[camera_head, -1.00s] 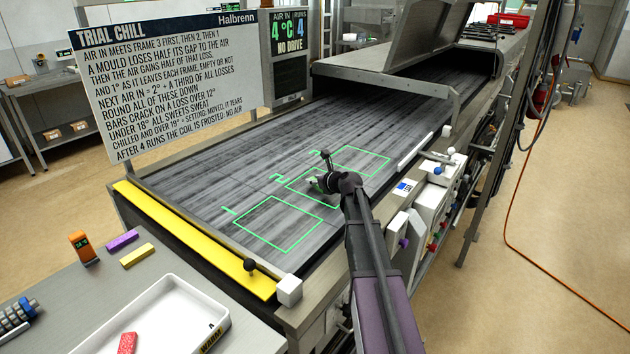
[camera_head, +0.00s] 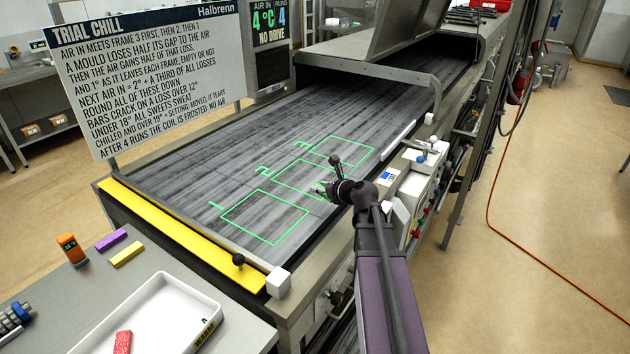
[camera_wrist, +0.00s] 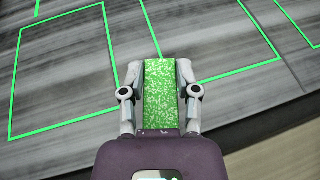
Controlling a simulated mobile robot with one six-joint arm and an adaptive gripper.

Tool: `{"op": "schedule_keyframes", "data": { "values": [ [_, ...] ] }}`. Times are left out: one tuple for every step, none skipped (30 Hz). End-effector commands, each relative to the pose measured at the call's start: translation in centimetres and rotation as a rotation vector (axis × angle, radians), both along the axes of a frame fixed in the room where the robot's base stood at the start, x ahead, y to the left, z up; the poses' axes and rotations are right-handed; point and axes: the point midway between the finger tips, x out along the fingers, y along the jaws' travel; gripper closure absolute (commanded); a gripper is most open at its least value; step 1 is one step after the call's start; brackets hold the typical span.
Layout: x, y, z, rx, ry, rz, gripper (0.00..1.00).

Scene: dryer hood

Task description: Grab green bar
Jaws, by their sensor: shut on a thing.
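The green bar (camera_wrist: 161,92), speckled with white, sits between the two fingers of my gripper (camera_wrist: 160,75) in the wrist view, with a finger against each long side. My gripper is shut on it. In the head view my gripper (camera_head: 322,189) is over the dark belt at the right edge of the green outlined frame 2 (camera_head: 279,173). The bar is mostly hidden there by my wrist. I cannot tell whether the bar touches the belt or is a little above it.
Green frames 1 (camera_head: 250,240) and 3 (camera_head: 357,165) are empty. A white tray (camera_head: 90,335) holds a red bar (camera_head: 122,342). A purple bar (camera_head: 111,240), a yellow bar (camera_head: 127,254) and an orange meter (camera_head: 70,247) are on the table. A metal hood (camera_head: 405,35) covers the far belt.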

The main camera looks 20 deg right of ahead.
Motion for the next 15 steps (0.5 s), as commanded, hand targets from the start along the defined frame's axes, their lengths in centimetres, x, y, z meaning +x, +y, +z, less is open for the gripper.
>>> {"op": "schedule_keyframes", "data": {
  "values": [
    [-0.48,0.02,0.07,0.000,0.000,0.000,1.00],
    [-0.60,0.02,0.07,0.000,0.000,0.000,1.00],
    [-0.73,0.00,0.08,0.000,0.000,0.001,1.00],
    [-0.80,-0.01,0.09,0.000,0.000,0.001,1.00],
    [-0.84,-0.02,0.09,0.000,0.000,0.001,1.00],
    [-0.89,-0.03,0.08,0.000,0.000,0.001,1.00],
    [-0.90,-0.05,0.09,0.000,0.000,0.001,1.00],
    [-0.90,-0.05,0.09,0.000,0.000,0.001,1.00],
    [-0.90,-0.06,0.08,0.000,0.000,0.001,1.00],
    [-0.89,-0.06,0.09,0.000,0.000,0.001,1.00],
    [-0.88,-0.05,0.08,0.000,0.000,0.001,1.00],
    [-0.88,-0.05,0.08,0.000,0.000,0.001,1.00],
    [-0.87,-0.06,0.08,0.000,0.000,0.000,1.00],
    [-0.87,-0.06,0.08,0.000,0.000,0.000,1.00],
    [-0.87,-0.06,0.08,0.000,0.000,0.000,1.00]
  ]
}}
